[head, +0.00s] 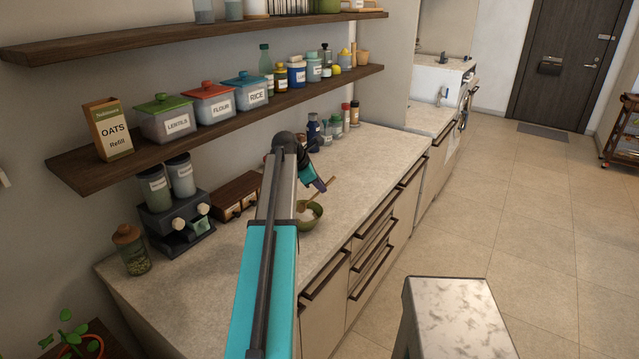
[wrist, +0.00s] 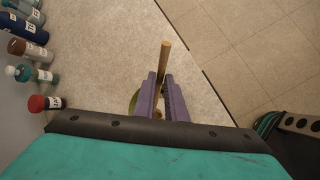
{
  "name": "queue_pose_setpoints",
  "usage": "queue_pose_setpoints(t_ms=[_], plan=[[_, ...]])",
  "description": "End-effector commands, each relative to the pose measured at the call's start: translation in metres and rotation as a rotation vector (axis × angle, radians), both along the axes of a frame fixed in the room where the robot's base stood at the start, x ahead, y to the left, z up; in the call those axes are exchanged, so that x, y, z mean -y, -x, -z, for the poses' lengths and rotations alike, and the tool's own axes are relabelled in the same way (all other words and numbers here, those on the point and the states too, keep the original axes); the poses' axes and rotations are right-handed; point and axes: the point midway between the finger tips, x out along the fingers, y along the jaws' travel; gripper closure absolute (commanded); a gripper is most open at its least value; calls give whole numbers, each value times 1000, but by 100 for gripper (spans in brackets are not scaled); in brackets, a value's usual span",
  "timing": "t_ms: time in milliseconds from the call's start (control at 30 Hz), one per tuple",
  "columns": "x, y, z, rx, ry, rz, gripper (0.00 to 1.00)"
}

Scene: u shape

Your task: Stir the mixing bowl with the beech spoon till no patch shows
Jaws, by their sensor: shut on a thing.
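The green mixing bowl (head: 308,216) stands on the counter, partly hidden behind my arm in the head view. Pale contents show inside it, but whether patches remain visible in them is too small to tell. My gripper (head: 320,186) is above the bowl. In the wrist view, the purple fingers of my gripper (wrist: 167,88) are closed around the wooden spoon (wrist: 164,62). The spoon also shows as a thin stick (head: 329,188) slanting down toward the bowl in the head view. A sliver of the bowl's green rim (wrist: 133,102) shows left of the fingers; the rest is hidden.
Several small jars (head: 335,127) stand at the back of the counter (head: 369,165). A wooden drawer box (head: 235,193) and a dark dispenser (head: 178,213) are left of my arm. A low shelf (head: 230,125) overhangs the back. Clear counter lies right of the bowl.

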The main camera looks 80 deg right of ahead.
Motion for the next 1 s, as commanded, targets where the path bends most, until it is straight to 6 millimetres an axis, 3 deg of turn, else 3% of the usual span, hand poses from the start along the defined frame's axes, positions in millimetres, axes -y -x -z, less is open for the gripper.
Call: queue_pose_setpoints(t_ms=[700,1000], plan=[[0,1,38,0,0,1,100],[0,1,44,0,0,2,100]])
